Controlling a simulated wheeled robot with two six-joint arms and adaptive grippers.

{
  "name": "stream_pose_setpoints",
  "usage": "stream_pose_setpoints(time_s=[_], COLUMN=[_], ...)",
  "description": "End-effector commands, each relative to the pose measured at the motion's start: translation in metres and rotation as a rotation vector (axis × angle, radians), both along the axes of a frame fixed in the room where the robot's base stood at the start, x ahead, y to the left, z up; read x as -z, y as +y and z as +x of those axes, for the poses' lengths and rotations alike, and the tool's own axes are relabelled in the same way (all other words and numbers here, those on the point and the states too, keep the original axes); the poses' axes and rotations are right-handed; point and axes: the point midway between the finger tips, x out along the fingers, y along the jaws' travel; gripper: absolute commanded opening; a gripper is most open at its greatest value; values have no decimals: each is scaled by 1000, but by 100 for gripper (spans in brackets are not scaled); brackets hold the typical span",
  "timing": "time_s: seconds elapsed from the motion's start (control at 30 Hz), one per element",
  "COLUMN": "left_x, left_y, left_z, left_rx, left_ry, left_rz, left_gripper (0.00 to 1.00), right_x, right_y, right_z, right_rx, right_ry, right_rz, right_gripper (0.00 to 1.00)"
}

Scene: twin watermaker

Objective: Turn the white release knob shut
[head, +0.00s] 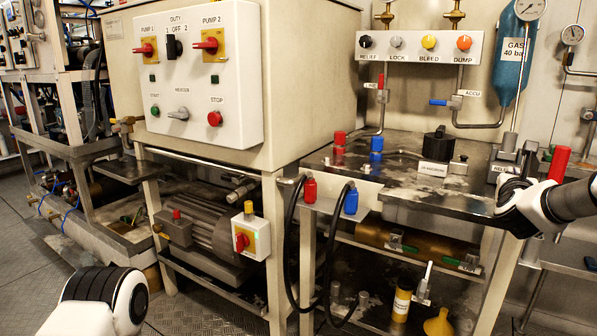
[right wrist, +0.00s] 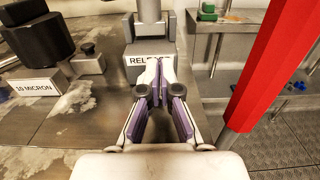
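The release block (head: 505,169), a grey fitting with a white label, stands at the right end of the steel bench; its label (right wrist: 150,60) is partly covered in the right wrist view. My right gripper (right wrist: 158,72) points at this block. Its purple-padded fingers converge and their tips look closed together just in front of the label. I cannot make out the white release knob; the fingers may hide it, and contact with it cannot be seen. In the head view my right wrist hides part of the block. My left arm shows at the lower left, its fingers out of view.
A red post (head: 558,163) stands close to the right of my right gripper; it also shows in the right wrist view (right wrist: 272,65). A black filter cap (head: 436,146) and a 10 micron label (head: 433,169) are left of the block. A valve panel (head: 420,48) is behind.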

Motion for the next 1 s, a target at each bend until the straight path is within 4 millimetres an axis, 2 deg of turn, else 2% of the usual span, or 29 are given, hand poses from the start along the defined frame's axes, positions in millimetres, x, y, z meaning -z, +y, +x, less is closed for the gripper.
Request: stream_pose_setpoints(time_s=[0.57, 0.8, 1.0], left_x=[6, 33, 47], left_y=[0, 0, 0], left_z=[0, 0, 0], left_rx=[0, 0, 0], left_ry=[0, 0, 0], left_rz=[0, 0, 0], left_gripper=[43, 43, 43], right_x=[-5, -2, -4], right_y=[-2, 14, 27], right_z=[-3, -29, -51], right_rx=[0, -1, -1], right_ry=[1, -1, -1], right_rz=[2, 1, 2], right_gripper=[0, 0, 0])
